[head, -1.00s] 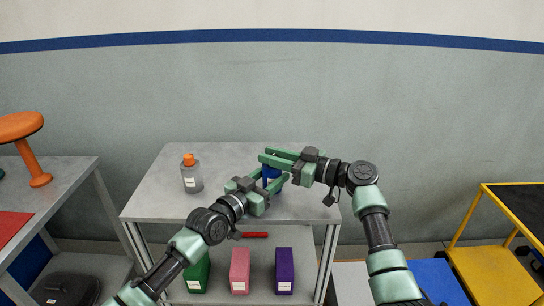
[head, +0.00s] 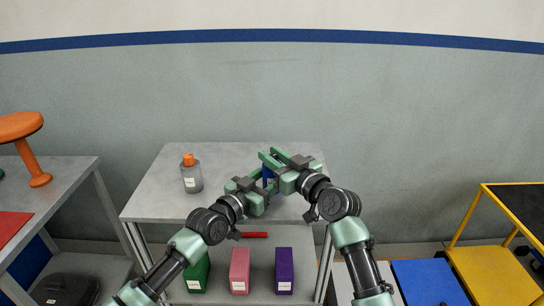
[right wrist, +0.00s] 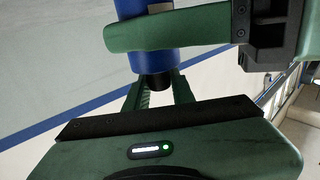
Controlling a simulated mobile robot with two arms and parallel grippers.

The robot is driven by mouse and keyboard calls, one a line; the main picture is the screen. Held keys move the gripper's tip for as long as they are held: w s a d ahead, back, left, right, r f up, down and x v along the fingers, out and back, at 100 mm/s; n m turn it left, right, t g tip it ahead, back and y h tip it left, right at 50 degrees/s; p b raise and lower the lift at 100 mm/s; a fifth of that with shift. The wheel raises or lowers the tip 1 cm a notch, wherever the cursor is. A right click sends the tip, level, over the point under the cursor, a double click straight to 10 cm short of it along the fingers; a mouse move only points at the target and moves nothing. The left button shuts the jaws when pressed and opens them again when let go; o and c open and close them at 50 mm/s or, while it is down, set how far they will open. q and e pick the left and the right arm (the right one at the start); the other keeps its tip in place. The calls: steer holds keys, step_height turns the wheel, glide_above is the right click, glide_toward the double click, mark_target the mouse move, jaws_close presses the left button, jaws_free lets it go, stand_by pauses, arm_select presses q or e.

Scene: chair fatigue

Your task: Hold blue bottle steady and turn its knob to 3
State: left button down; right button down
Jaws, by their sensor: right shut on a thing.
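The blue bottle (head: 266,177) stands on the grey table top, mostly hidden by my grippers in the head view. My left gripper (head: 268,184) has its fingers around the bottle's body. In the right wrist view, one left finger lies across the blue bottle (right wrist: 145,8); the other is hidden. My right gripper (head: 268,161) is above the left one, at the bottle's top. In the right wrist view, the fingers of my right gripper (right wrist: 158,90) are shut on a dark knob (right wrist: 155,81) at the bottle's end. The number setting cannot be read.
A grey bottle with an orange top (head: 191,175) stands left on the same table (head: 160,205). Green, pink (head: 239,270) and purple (head: 284,270) boxes stand on the lower shelf. An orange stool (head: 30,150) is at the left. A yellow cart (head: 490,270) is at the right.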

arm_select(q)
steer(key=shift+d, duration=0.1)
arm_select(e)
steer(key=shift+d+f, duration=0.1)
steer(key=shift+f, duration=0.1)
steer(key=c, duration=1.2)
jaws_free()
steer(key=shift+r, duration=0.1)
steer(key=v, duration=1.2)
arm_select(q)
steer(key=c, duration=0.6)
jaws_free()
